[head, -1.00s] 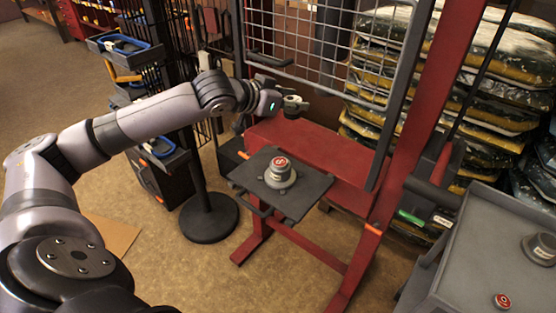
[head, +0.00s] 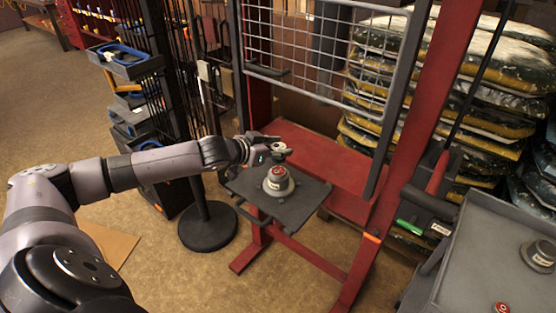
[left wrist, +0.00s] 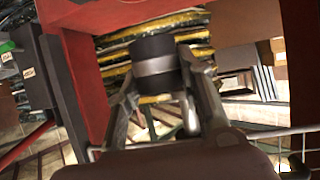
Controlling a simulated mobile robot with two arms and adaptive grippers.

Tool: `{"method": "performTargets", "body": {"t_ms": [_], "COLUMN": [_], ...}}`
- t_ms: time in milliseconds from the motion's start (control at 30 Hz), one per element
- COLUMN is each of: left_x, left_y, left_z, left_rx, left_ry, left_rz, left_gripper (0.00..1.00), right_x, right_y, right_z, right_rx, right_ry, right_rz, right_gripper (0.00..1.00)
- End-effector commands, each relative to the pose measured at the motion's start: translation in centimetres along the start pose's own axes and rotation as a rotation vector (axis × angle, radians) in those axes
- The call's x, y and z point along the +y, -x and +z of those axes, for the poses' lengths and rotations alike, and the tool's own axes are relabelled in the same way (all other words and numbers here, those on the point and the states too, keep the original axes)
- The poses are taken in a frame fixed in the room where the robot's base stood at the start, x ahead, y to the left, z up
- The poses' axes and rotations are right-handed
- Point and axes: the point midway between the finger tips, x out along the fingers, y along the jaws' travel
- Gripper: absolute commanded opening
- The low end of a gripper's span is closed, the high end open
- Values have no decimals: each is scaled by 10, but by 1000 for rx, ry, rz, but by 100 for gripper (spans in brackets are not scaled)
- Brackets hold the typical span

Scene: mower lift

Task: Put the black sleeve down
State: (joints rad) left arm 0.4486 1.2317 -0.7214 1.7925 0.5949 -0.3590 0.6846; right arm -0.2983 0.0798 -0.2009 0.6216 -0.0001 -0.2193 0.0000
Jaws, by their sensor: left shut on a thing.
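The black sleeve (left wrist: 152,48) is a short dark cylinder with a silver-grey band, seen between the fingers in the left wrist view. In the head view the held sleeve is small and partly hidden by the fingers. A grey round fixture with a red top (head: 278,182) stands on the shelf, just in front of the gripper. I cannot tell whether the sleeve touches anything below. My right gripper is not in view.
A red frame (head: 395,150) with a wire mesh guard (head: 325,45) stands over the red bench (head: 340,165). A black post on a round base (head: 208,228) is left of the shelf. A grey cart (head: 475,265) is at right. Stacked sacks (head: 470,90) fill the back.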

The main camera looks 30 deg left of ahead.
Motion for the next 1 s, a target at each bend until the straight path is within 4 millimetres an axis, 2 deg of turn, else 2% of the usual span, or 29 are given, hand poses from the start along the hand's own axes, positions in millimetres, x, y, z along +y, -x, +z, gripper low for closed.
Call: {"method": "performTargets", "body": {"t_ms": [333, 700, 733, 1000], "left_x": [1, 0, 0, 0], "left_y": [-18, -20, -20, -20], "left_z": [36, 40, 42, 41], "left_rx": [3, 3, -1, -1], "left_ry": [1, 0, 1, 0], "left_rz": [1, 0, 0, 0], "left_gripper": [0, 0, 35, 53], "right_x": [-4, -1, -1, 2], "right_y": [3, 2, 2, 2], "right_z": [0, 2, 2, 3], "right_rx": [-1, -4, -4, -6], "right_ry": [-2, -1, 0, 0], "right_rz": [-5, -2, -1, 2], "right_gripper": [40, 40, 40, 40]}}
